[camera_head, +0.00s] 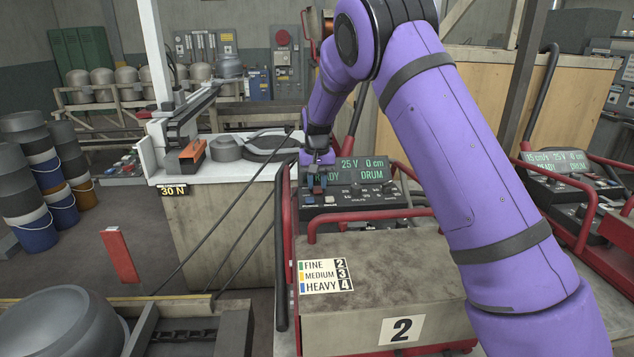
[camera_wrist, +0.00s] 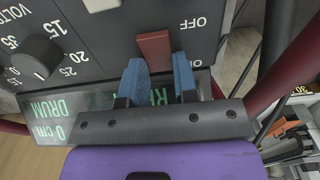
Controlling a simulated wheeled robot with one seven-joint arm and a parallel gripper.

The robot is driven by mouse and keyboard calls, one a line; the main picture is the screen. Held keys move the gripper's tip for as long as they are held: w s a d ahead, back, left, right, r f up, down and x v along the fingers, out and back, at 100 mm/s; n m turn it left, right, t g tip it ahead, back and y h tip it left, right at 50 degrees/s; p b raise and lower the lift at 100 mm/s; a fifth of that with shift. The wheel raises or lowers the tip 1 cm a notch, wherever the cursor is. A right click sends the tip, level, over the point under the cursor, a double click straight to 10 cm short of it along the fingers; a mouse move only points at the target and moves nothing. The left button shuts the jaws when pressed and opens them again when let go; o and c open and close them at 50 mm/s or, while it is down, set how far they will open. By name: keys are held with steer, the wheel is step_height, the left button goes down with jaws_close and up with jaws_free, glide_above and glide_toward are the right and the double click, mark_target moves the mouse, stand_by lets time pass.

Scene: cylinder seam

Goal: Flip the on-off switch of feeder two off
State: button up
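The feeder two control panel (camera_head: 350,194) has a green display reading 25 V, 0 cm and DRUM, with READY partly covered by my gripper. It stands behind a box marked 2 (camera_head: 402,330). In the wrist view a red switch (camera_wrist: 154,50) sits on the dark panel face, with OFF lettering to its right. My gripper (camera_wrist: 159,62) is open, its two blue fingers spread, with the switch between or just beyond the fingertips; contact cannot be told. In the head view my gripper (camera_head: 318,180) is over the panel's left end, and the switch cannot be made out.
A knob (camera_wrist: 38,58) with voltage marks lies left of the switch. Red tube rails (camera_head: 368,214) frame the panel. A second panel (camera_head: 565,180) stands at right. A white bench (camera_head: 225,172) marked 30 N stands left. A FINE, MEDIUM, HEAVY label (camera_head: 325,276) is on the box.

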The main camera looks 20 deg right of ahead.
steer(key=shift+c, duration=0.9)
steer(key=shift+s+r+t+h, duration=0.1)
steer(key=shift+s+t+h, duration=0.05)
steer(key=shift+t, duration=0.6)
steer(key=shift+s+t+h, duration=0.15)
steer(key=shift+t, duration=0.6)
steer(key=o, duration=0.9)
steer(key=shift+r, duration=0.1)
steer(key=v, duration=1)
steer(key=shift+r, duration=0.3)
